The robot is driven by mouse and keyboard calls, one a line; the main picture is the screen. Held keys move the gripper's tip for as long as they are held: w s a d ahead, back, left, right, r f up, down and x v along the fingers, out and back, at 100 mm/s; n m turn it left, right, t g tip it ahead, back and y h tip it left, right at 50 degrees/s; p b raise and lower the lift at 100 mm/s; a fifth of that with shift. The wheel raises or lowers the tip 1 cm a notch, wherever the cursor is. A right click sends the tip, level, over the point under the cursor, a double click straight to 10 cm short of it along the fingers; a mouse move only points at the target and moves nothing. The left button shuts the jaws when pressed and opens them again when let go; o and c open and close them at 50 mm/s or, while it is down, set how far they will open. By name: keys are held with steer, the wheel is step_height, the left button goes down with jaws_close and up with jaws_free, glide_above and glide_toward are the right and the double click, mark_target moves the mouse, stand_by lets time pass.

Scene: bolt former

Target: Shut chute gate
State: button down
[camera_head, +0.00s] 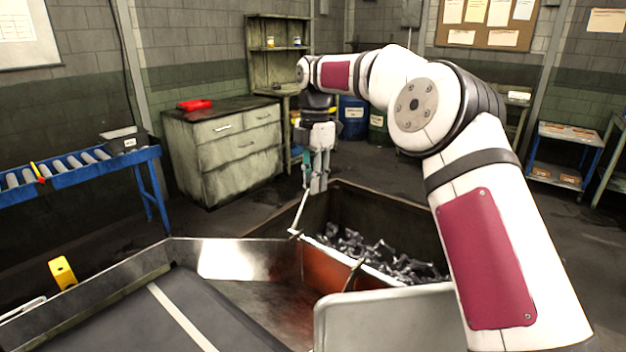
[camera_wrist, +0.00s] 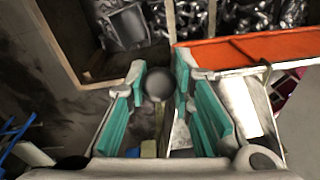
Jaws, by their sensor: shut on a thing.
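The chute (camera_head: 235,262) is a bare metal trough at the bottom of the head view. An orange-red panel (camera_head: 325,270) stands at its end beside the bin; an orange panel also shows in the wrist view (camera_wrist: 250,50). A thin pale lever (camera_head: 299,214) rises from the chute's far corner to my gripper (camera_head: 317,190). In the wrist view, a dark round knob (camera_wrist: 158,84) sits between the teal finger pads of my gripper (camera_wrist: 160,90), which is shut on it. I cannot tell how far the gate stands open.
A dark bin (camera_head: 385,211) full of metal parts (camera_head: 380,259) stands past the chute. A belt (camera_head: 150,315) leads to the chute from the left. A drawer cabinet (camera_head: 223,145) and a blue roller conveyor (camera_head: 75,172) stand farther back. Floor shows between them.

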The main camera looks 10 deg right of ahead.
steer(key=c, duration=1.4)
jaws_free()
steer(key=shift+w+f, duration=0.15)
steer(key=shift+f, duration=0.05)
steer(key=shift+r, duration=0.1)
steer(key=shift+r, duration=0.1)
steer(key=r, duration=0.6)
steer(key=shift+w+d+r, duration=0.1)
steer(key=shift+w+r, duration=0.05)
steer(key=shift+w, duration=0.15)
steer(key=shift+r, duration=0.45)
steer(key=shift+r, duration=0.1)
